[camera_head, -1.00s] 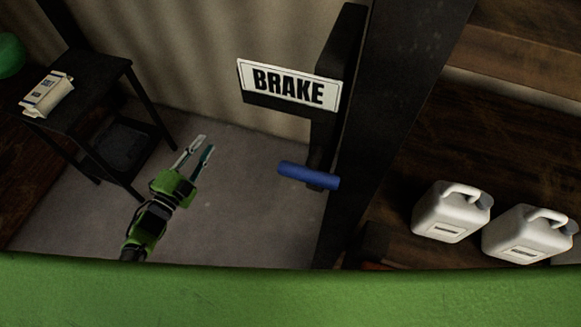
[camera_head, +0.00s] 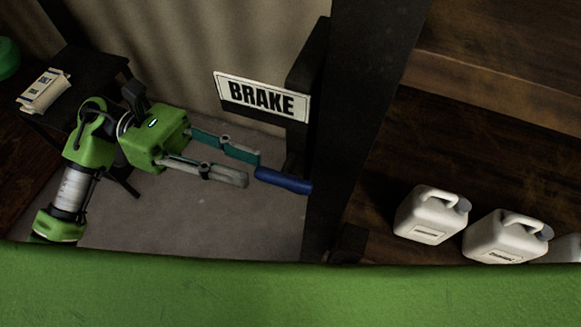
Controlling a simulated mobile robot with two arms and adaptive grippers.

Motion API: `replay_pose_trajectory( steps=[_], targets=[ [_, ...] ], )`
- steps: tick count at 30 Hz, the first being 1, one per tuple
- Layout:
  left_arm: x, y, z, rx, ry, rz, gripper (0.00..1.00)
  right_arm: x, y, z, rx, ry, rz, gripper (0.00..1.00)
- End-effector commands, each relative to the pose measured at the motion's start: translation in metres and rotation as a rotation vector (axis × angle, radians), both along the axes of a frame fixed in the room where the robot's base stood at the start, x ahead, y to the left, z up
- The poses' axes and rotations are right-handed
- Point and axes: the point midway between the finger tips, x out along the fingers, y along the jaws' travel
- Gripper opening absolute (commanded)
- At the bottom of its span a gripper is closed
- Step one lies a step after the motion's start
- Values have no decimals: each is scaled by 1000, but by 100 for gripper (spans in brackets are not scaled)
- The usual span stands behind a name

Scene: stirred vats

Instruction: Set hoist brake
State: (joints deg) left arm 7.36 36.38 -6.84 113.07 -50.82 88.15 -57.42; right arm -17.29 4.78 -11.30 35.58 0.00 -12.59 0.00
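The brake lever has a blue handle (camera_head: 284,181) that sticks out to the left from a dark post, below a white sign reading BRAKE (camera_head: 262,97). My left gripper (camera_head: 254,170) comes in from the left with its two fingers apart and pointing right at the handle. The fingertips are close to the handle's left end. I cannot tell whether they touch it. Nothing shows between the fingers. My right gripper is not in view.
White jugs (camera_head: 432,215) (camera_head: 507,237) stand on a wooden shelf at the right, beyond a dark upright beam (camera_head: 362,110). Grey floor lies below the arm.

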Motion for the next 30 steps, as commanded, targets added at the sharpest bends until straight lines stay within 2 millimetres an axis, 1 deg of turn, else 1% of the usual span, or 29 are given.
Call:
replay_pose_trajectory(
  steps=[1, 3, 9, 12, 17, 25, 26, 27, 28, 30],
  targets=[
    [-5, -12, 7, -5, 3, -2, 22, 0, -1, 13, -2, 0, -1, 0],
    [-9, -26, 7, -5, 3, -1, 22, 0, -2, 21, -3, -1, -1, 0],
    [-20, -60, 6, -5, 4, 0, 22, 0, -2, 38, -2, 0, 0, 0],
    [-23, -72, 4, -4, 4, 1, 22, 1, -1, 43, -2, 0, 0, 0],
    [-26, -80, 2, -3, 3, 2, 22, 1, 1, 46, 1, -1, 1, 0],
    [-26, -81, 0, -2, 3, 2, 22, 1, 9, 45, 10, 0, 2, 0],
    [-26, -81, 0, -2, 3, 2, 17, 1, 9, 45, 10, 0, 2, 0],
    [-26, -81, 0, -2, 3, 2, 6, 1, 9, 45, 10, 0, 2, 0],
    [-26, -81, 0, -2, 3, 2, 0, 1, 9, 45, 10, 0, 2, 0],
    [-26, -81, 0, -2, 3, 3, 0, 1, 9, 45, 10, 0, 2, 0]
  ],
)
